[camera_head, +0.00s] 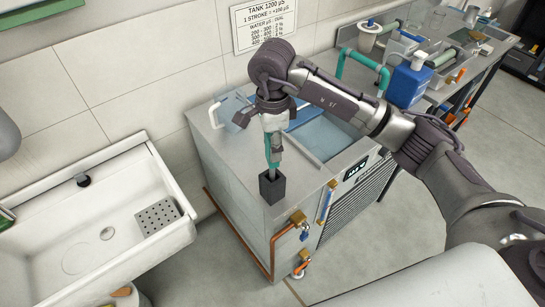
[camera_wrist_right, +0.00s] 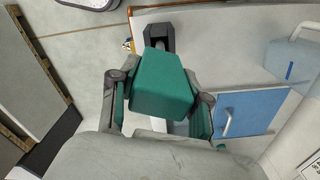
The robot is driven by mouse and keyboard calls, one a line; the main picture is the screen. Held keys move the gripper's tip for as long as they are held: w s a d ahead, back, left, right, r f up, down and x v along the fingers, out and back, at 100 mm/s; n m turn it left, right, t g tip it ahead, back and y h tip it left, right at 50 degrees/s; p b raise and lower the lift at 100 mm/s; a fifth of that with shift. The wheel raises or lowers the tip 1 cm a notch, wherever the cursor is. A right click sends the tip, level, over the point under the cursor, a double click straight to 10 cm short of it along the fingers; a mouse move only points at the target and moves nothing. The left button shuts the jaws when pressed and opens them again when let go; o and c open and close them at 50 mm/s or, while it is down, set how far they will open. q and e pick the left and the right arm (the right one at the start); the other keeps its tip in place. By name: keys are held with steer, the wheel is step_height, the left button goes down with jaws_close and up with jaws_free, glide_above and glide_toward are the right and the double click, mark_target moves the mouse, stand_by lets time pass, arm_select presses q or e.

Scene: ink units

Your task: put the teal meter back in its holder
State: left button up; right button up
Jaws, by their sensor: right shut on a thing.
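The teal meter (camera_head: 274,152) is upright in my right gripper (camera_head: 273,133), which is shut on it above the tank unit. The holder (camera_head: 272,188) is a dark grey, open-topped block at the front left corner of the unit's top. The meter's lower end is at the holder's mouth; I cannot tell how far inside it reaches. In the right wrist view the meter's teal body (camera_wrist_right: 160,85) sits between the fingers and hides part of the dark holder (camera_wrist_right: 160,38) behind it. My left gripper is not in view.
The steel tank unit (camera_head: 235,190) has an open basin of bluish water (camera_head: 325,137) and a teal pipe (camera_head: 362,60) behind. A white sink (camera_head: 95,215) stands left. A blue bottle (camera_head: 408,82) stands on the bench to the right. Valves (camera_head: 299,218) project from the unit's front.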

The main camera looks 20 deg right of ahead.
step_height(320, 180, down, 2)
steer(key=shift+f, duration=0.2)
step_height(320, 180, down, 3)
steer(key=shift+f+p, duration=0.1)
steer(key=shift+p, duration=0.75)
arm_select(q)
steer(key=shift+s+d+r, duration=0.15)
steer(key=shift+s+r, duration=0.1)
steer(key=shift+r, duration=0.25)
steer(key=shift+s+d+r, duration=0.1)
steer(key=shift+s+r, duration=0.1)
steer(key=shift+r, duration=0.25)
arm_select(e)
steer(key=shift+f, duration=0.3)
steer(key=o, duration=1.2)
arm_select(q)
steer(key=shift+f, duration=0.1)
